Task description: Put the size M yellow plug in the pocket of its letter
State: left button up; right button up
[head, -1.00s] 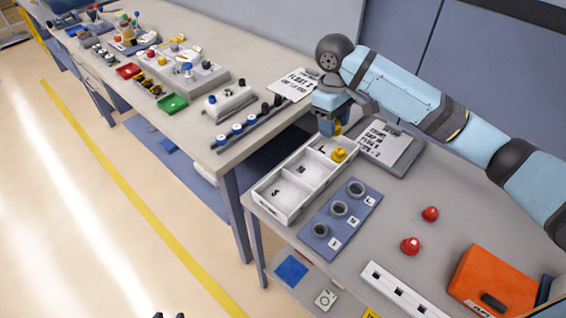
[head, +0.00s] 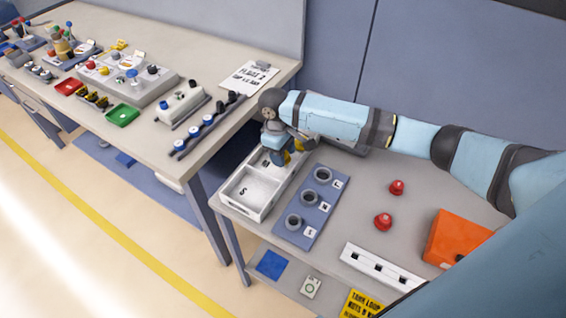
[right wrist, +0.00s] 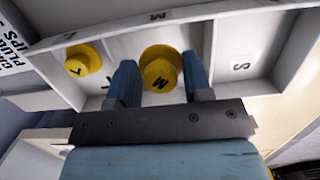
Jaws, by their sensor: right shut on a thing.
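My right gripper (head: 288,156) is over the white tray (head: 233,206) with lettered pockets. In the right wrist view its two blue fingers (right wrist: 160,80) are shut on the yellow M plug (right wrist: 162,68), one on each side. A yellow L plug (right wrist: 83,60) sits in the L pocket. The S pocket (right wrist: 243,55) is empty. My left gripper is not in view.
A blue plate (head: 300,228) with three grey rings lies beside the tray. Two red plugs (head: 383,222) (head: 396,187), a white slotted strip (head: 380,268) and an orange box (head: 458,238) are to the right. Another bench (head: 150,140) with parts stands left.

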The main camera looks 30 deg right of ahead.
aim_at(283, 171)
jog(key=shift+f, duration=2.15)
jog(key=o, duration=0.9)
jog(key=shift+f, duration=0.15)
jog(key=r, duration=0.4)
jog(key=w+r, duration=0.1)
jog(key=r, duration=0.3)
jog(key=a+r, duration=0.1)
jog(key=r, duration=0.3)
jog(key=shift+w+r, duration=0.1)
jog(key=shift+w, duration=0.15)
